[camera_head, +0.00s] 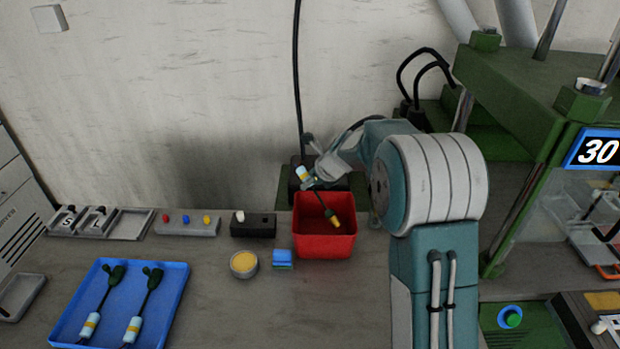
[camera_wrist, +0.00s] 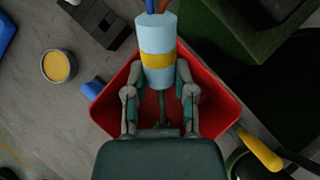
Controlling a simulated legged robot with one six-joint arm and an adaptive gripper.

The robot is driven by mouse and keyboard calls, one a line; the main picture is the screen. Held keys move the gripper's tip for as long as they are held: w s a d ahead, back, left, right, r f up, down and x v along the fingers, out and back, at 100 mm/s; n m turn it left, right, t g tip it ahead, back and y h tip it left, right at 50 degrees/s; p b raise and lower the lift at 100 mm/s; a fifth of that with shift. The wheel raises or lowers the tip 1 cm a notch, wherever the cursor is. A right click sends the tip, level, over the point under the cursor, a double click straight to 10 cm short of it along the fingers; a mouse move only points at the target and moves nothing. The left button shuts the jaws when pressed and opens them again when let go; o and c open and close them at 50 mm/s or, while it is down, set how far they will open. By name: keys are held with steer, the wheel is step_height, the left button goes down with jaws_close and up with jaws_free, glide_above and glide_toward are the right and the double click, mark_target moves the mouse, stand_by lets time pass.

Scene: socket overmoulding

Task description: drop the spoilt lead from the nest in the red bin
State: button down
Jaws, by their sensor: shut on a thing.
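My gripper (camera_wrist: 160,88) is shut on a lead by its light-blue sleeve with a yellow band (camera_wrist: 156,45). The sleeve also shows in the head view (camera_head: 303,174), just above the back left of the red bin (camera_head: 324,246). The lead's dark cable slants down to the right over the bin's opening, with a yellow end (camera_head: 335,219) in front of the bin's inside. In the wrist view the bin (camera_wrist: 112,113) lies beneath the gripper and the sleeve. The nest cannot be made out.
A blue tray (camera_head: 178,277) with two leads lies at the front left. The green press (camera_head: 525,85) is at the right.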

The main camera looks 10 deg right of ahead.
steer(key=shift+c, duration=1.8)
jaws_free()
steer(key=shift+r, duration=4.95)
